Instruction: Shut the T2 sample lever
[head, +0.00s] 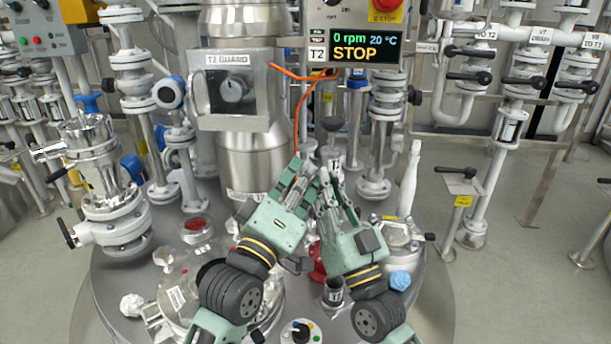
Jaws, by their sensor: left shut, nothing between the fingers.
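I cannot make out for certain which handle is the T2 sample lever; no readable sample label shows. The T2 vessel lid (425,290) fills the lower middle, below the T2 display (355,47), which reads 0 rpm, 20 °C and STOP. My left gripper (303,170) is shut and empty over the lid. My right gripper (329,180) is close beside it on the right, pointing up and away; its finger gap is unclear. Between and behind the grippers, a small fitting (332,158) with a partly hidden label is mostly covered. A red part below is also largely hidden.
A post with a black handle (455,171) and yellow tag stands right of the lid. The T2 guard box (232,88) is behind. A steel valve assembly (100,180) stands left.

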